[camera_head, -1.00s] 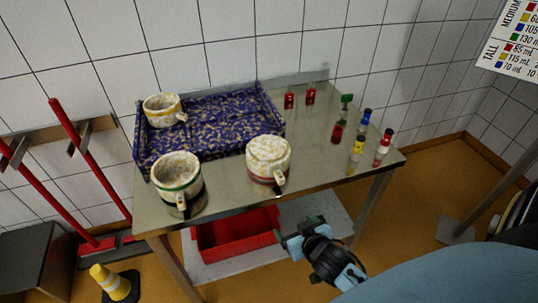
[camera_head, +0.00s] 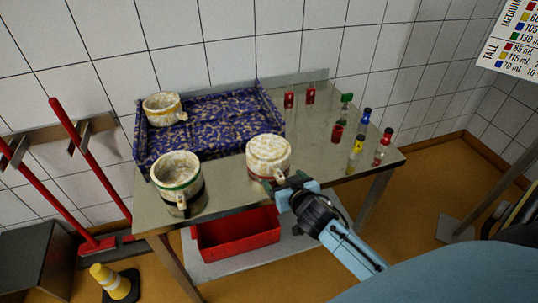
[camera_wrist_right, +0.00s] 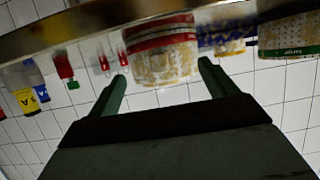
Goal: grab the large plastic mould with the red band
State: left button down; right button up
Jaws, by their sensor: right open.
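The large whitish speckled mould with the red band (camera_head: 268,158) stands at the front middle of the steel table, with its handle toward the front. My right gripper (camera_head: 283,187) is at the table's front edge, close to the handle side of this mould. In the right wrist view, which looks upside down, the red-banded mould (camera_wrist_right: 162,55) appears ahead, framed between the tips of the open right fingers (camera_wrist_right: 163,72). I cannot tell whether they touch it. My left gripper is not in view.
A green-banded mould (camera_head: 178,188) stands at the front left. A yellow-banded mould (camera_head: 163,108) sits on the blue patterned tray (camera_head: 232,97) behind. Several small coloured bottles (camera_head: 357,148) stand on the right. A red bin (camera_head: 237,238) is on the lower shelf.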

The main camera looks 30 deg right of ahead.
aim_at(271, 160)
jog(key=x, duration=0.4)
jog(key=shift+w+f, duration=0.2)
jog(key=shift+w, duration=0.05)
grip_shut()
dwell(0.4)
